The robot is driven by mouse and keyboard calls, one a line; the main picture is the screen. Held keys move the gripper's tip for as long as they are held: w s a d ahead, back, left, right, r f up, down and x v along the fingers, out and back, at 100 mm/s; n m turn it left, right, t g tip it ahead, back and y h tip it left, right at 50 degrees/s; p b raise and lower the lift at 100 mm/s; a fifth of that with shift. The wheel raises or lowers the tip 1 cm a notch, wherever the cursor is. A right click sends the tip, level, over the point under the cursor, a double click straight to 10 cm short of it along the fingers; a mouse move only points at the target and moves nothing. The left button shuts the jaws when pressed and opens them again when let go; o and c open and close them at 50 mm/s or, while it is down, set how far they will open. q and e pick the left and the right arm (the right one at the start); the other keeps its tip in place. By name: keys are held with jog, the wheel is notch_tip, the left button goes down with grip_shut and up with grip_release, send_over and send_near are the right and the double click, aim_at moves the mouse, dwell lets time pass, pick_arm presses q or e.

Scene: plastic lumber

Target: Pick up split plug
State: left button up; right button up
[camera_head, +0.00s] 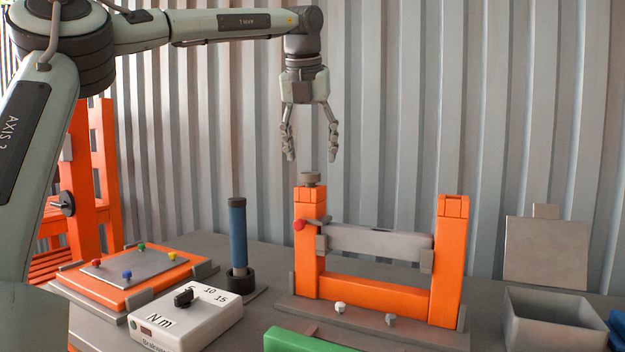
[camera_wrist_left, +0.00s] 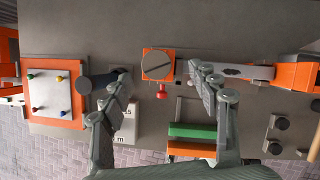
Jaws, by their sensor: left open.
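The split plug (camera_head: 310,179) is a short grey-brown cylinder standing upright on top of the left orange post (camera_head: 309,240). In the left wrist view the plug (camera_wrist_left: 157,65) shows from above as a round disc with a dark slot across it. My left gripper (camera_head: 312,157) hangs pointing down just above the plug, with its fingers spread and nothing between them. In the left wrist view the plug lies between the two fingertips (camera_wrist_left: 160,72), and the fingers appear clear of it. My right gripper is not in view.
A grey bar (camera_head: 375,243) joins the left post to the right orange post (camera_head: 449,260); a red knob (camera_head: 299,225) sticks out beside the left post. A blue cylinder (camera_head: 238,235) stands left. A white torque box (camera_head: 185,319), orange tray (camera_head: 130,287) and grey bin (camera_head: 553,325) share the bench.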

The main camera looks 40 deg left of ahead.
aim_at(310, 173)
pick_arm(q)
jog(key=x, duration=0.4)
jog(key=shift+a+f, duration=0.15)
jog(key=shift+a, duration=0.15)
jog(key=c, duration=1.2)
jog(key=shift+o, duration=0.2)
